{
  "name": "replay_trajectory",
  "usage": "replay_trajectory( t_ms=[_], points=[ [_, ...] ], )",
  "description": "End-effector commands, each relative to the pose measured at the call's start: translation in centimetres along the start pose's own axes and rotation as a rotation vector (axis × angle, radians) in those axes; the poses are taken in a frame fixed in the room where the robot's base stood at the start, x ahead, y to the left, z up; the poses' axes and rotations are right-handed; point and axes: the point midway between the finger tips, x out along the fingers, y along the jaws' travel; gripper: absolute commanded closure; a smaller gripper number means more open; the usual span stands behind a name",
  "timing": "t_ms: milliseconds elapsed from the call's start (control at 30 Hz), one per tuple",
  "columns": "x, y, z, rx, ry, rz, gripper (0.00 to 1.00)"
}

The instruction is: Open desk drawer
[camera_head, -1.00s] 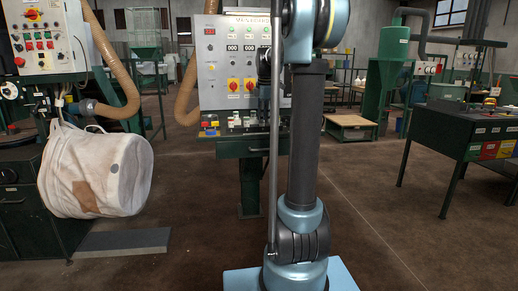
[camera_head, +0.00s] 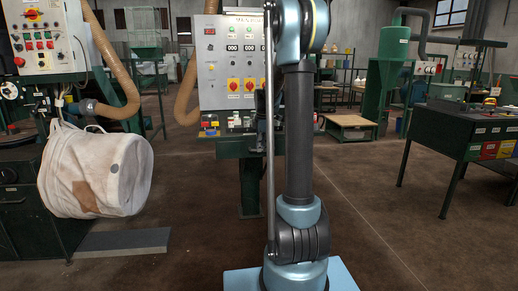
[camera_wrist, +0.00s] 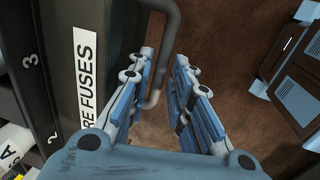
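In the wrist view, a dark green drawer front (camera_wrist: 78,25) carries a white label (camera_wrist: 87,75) that partly reads "RE FUSES". A grey bent bar handle (camera_wrist: 172,35) stands out from it. My gripper (camera_wrist: 164,58) is open, with one blue finger on each side of the gap. Part of the handle shows in the gap between the fingers, nearer the left one. I cannot tell whether either finger touches it. In the head view, my arm hides much of the area, and the drawer is not clear.
In the head view, a control panel (camera_head: 217,75) on a green post stands behind my arm. A white bulk bag (camera_head: 85,175) hangs at left. A dark green desk (camera_head: 470,125) with coloured labels stands at right. Open brown floor (camera_head: 380,240) lies between.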

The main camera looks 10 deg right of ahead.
Motion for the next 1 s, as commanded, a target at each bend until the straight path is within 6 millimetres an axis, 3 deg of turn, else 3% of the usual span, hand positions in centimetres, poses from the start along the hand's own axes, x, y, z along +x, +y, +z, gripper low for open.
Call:
replay_trajectory(
  t_ms=[367,467,567,600,667,833,1000],
  points=[
    [0.5,0.0,0.1,0.001,0.0,0.0,0.8],
    [0.5,0.0,0.1,0.001,0.0,0.0,1.0],
    [0.5,0.0,0.1,0.001,0.0,0.0,1.0],
    [0.5,0.0,-2.1,-0.007,0.002,0.0,1.0],
    [0.5,0.0,-0.8,0.0,0.001,0.0,1.0],
    [0.3,-0.7,0.0,0.002,0.002,0.0,1.0],
    [-0.1,-2.8,0.3,0.004,-0.002,0.0,1.0]
  ],
)
